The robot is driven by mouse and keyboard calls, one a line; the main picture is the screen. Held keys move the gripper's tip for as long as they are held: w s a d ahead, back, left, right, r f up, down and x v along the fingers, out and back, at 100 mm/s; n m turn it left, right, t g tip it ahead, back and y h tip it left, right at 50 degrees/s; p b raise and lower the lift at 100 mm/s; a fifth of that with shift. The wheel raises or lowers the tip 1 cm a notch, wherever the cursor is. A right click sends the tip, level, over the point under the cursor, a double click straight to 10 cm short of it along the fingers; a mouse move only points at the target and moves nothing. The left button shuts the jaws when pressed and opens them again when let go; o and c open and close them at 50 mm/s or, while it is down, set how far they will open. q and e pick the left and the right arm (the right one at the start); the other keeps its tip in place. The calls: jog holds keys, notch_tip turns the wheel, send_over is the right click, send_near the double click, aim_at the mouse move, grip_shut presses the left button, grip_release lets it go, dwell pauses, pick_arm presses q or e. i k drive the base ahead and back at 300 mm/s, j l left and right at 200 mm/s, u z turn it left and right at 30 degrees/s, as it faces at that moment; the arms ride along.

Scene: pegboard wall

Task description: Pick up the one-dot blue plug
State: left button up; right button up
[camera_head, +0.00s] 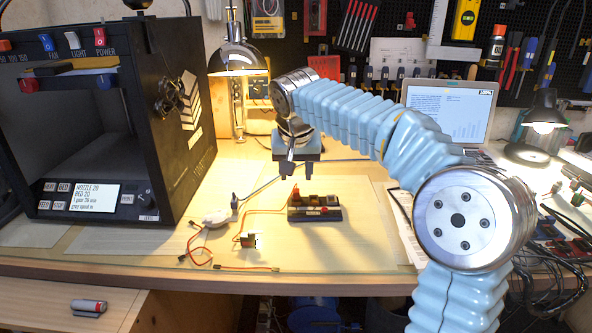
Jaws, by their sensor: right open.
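I cannot make out a plug marked with one dot. Small blue parts show on the black printer, a blue switch (47,42) at its top edge and a blue piece (104,83) below, but no dot is legible on either. My right gripper (296,168) points down over the middle of the workbench, open and empty. It is behind and above a small dark board with parts (314,213), apart from it as far as I can see. My left gripper is not in view.
The black printer (165,130) fills the left. A lit lamp (236,60) and a laptop (450,105) stand at the back. Cables (560,240) crowd the right. The front mat is mostly clear.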

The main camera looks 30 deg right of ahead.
aim_at(234, 204)
jog(key=k, duration=0.95)
